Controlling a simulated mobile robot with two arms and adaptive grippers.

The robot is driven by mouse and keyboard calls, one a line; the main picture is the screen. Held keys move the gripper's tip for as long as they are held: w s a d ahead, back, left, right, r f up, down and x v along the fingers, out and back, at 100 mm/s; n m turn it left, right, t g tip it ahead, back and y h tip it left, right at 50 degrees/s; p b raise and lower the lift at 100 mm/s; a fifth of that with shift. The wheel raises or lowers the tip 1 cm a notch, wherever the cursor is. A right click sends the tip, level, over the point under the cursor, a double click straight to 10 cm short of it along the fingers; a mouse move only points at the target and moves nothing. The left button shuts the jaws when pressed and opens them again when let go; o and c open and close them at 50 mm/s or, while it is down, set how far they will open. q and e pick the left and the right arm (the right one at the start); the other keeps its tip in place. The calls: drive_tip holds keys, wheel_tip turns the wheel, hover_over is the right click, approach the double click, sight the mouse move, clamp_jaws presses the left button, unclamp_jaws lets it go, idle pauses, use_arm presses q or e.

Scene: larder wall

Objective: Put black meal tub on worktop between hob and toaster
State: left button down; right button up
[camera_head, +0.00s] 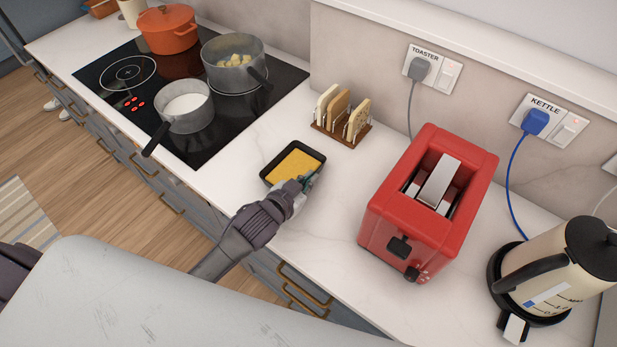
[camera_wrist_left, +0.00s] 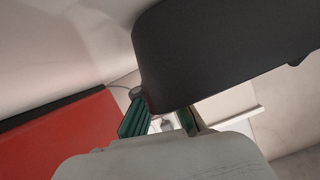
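The black meal tub (camera_head: 266,180) is a shallow rectangular dish with a yellow filling. It is at the worktop (camera_head: 330,215) between the hob and the toaster, in front of the toast rack. My left gripper (camera_head: 306,181) is at its right front edge. In the left wrist view the tub (camera_wrist_left: 215,50) fills the upper right as a dark wall, and green-padded fingers (camera_wrist_left: 163,122) show at its lower edge, with a gap between them. The tub hides part of the fingers, so I cannot tell whether they clamp it. The hob (camera_head: 130,90) is left, the red toaster (camera_head: 400,215) right. My right gripper is out of view.
A toast rack (camera_head: 341,132) with toast stands behind the tub. Two grey pans (camera_head: 235,78) (camera_head: 190,121) and an orange pot (camera_head: 167,38) stand on the hob; one pan handle juts over the front edge. A kettle (camera_head: 530,270) stands at right.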

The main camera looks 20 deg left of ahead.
use_arm(q)
drive_tip(key=c, duration=1.8)
unclamp_jaws()
drive_tip(key=o, duration=0.5)
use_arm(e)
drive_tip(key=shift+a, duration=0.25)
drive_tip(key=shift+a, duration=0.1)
